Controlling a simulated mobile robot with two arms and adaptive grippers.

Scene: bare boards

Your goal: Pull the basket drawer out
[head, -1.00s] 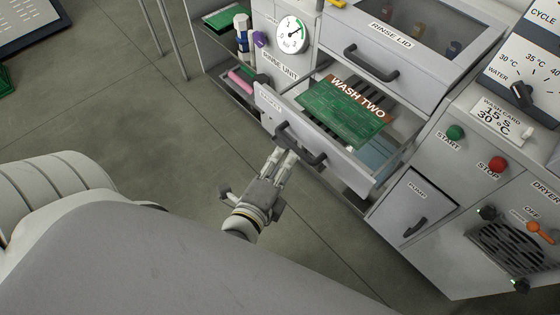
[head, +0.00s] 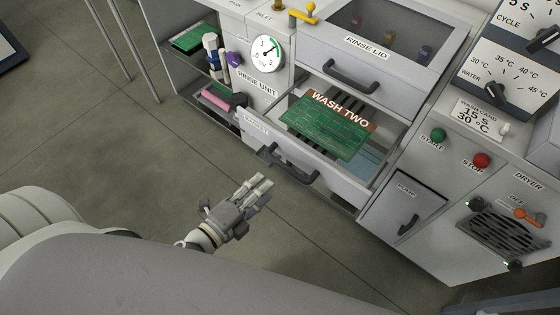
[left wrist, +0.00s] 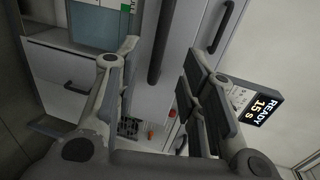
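The basket drawer (head: 330,190) stands out from the front of the rinse unit in the head view. Its dark bar handle (head: 287,165) is on the front panel, with nothing holding it. Inside lies a green circuit board (head: 325,125) with a brown strip labelled WASH TWO, over a dark slotted rack. My left gripper (head: 262,185) is below and left of the handle, apart from it and empty. Its fingers stand wide apart in the left wrist view (left wrist: 160,52), with a dark bar handle beyond them. My right gripper is not in view.
The rinse lid (head: 385,65) is above the drawer. A pump door (head: 405,213) and dryer grille (head: 500,238) are to the right. Open shelves (head: 205,65) with bottles are at the left. The floor (head: 120,150) before the unit is clear.

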